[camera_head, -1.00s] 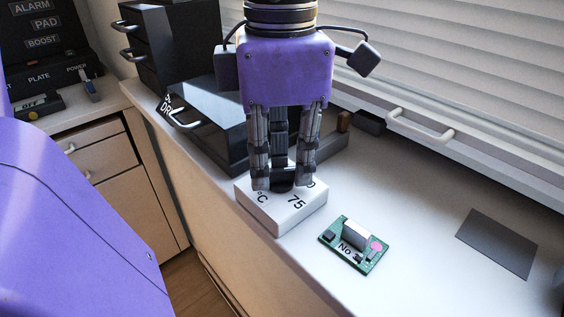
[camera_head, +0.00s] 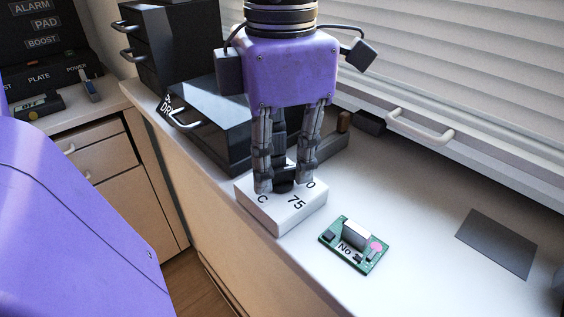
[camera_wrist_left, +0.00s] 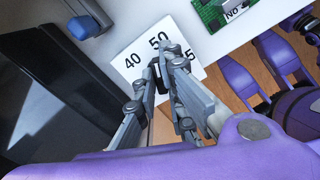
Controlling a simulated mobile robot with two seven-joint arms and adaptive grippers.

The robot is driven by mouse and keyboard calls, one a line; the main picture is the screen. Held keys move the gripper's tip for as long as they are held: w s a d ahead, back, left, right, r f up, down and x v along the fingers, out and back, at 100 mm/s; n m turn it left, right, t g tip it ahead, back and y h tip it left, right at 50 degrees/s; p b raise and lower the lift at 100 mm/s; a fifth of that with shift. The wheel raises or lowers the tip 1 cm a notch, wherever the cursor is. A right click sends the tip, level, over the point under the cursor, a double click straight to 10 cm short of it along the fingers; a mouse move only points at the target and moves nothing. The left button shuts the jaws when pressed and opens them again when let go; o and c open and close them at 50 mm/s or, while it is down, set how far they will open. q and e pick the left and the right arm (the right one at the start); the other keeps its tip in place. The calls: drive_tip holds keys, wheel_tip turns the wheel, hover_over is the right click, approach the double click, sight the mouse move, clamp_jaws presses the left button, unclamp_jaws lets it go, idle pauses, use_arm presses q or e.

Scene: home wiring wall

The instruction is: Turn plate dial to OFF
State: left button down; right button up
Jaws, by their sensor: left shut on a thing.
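The plate dial is a white square block (camera_head: 290,217) on the white counter, with a dark round knob (camera_head: 284,186) on top. In the head view "C" and "75" show on its face. In the left wrist view the white block (camera_wrist_left: 122,57) shows "40", "50" and a partly covered number ending in 5. My left gripper (camera_head: 285,183) points down with its fingers shut on the dark knob. It also shows in the left wrist view (camera_wrist_left: 158,75), where the fingers hide most of the knob and the OFF mark cannot be made out. My right gripper is not in view.
A green circuit board (camera_head: 353,245) lies close to the right of the block. A black case (camera_head: 205,115) with a handle stands behind-left. A grey flat plate (camera_head: 497,243) lies farther right. A panel labelled PLATE and POWER (camera_head: 50,70) stands at the left, above a small "OFF" display.

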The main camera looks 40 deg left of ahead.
use_arm(q)
drive_tip(key=shift+n, duration=1)
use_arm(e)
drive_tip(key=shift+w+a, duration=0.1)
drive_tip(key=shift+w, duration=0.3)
use_arm(q)
drive_tip(key=shift+n, duration=0.8)
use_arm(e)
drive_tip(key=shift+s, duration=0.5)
use_arm(q)
drive_tip(key=shift+n, duration=0.3)
